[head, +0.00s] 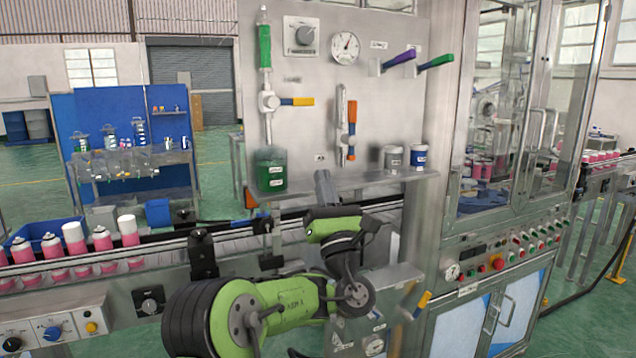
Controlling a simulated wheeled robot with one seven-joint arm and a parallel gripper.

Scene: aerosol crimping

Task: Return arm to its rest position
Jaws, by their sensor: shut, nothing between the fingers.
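My arm, green and black, rises from the lower middle of the head view and folds back up in front of the grey machine panel (385,105). My gripper (324,186) appears as a small grey end above the upper green link, in front of the panel's shelf. It is shut and holds nothing. Its fingertips are small and hard to make out. It looks near the green jar (270,171) on the shelf, to the jar's right; I cannot tell the depth between them.
A conveyor with several pink-and-white cans (76,243) runs at left. Purple (399,60) and green (436,62) levers stick out above. A glass-doored cabinet (545,110) stands at right.

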